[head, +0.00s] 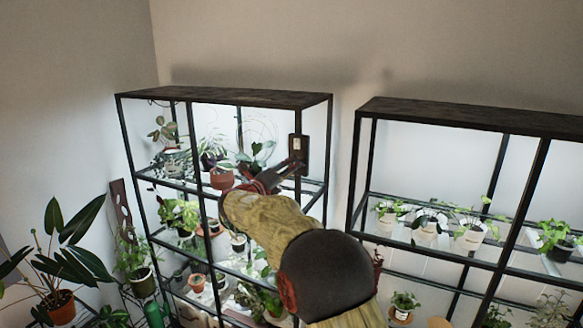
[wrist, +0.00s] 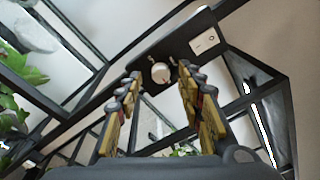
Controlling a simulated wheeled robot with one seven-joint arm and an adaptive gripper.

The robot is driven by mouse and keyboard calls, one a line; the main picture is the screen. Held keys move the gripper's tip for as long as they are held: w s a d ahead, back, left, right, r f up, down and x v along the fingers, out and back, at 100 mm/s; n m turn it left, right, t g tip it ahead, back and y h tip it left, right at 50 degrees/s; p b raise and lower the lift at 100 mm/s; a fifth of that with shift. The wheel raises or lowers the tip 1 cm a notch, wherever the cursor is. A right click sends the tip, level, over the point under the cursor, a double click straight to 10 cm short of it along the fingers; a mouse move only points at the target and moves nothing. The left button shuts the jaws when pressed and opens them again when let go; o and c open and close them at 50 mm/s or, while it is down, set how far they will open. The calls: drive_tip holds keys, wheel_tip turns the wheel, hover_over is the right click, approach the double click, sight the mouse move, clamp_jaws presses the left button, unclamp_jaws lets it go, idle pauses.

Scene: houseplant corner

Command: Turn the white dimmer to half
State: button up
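The white dimmer, a round knob (wrist: 160,73), sits on a dark panel (wrist: 180,55) in the wrist view. A faint mark shows on the knob, but its setting is too small to read. My gripper (wrist: 160,90) is open and empty, with its two fingers on either side of the knob in the picture. The fingertips look short of the knob; I cannot tell the exact gap. In the head view the panel (head: 304,158) is fixed to the right front post of the left shelf unit, with my gripper (head: 284,170) in front of its lower part. The knob is hidden there.
A white rocker switch (wrist: 204,42) is on the same panel, beside the knob. The left shelf unit (head: 225,97) holds several potted plants. A second shelf unit (head: 470,115) stands to the right.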

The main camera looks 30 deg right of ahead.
drive_tip(key=shift+x, duration=0.75)
drive_tip(key=c, duration=0.3)
clamp_jaws()
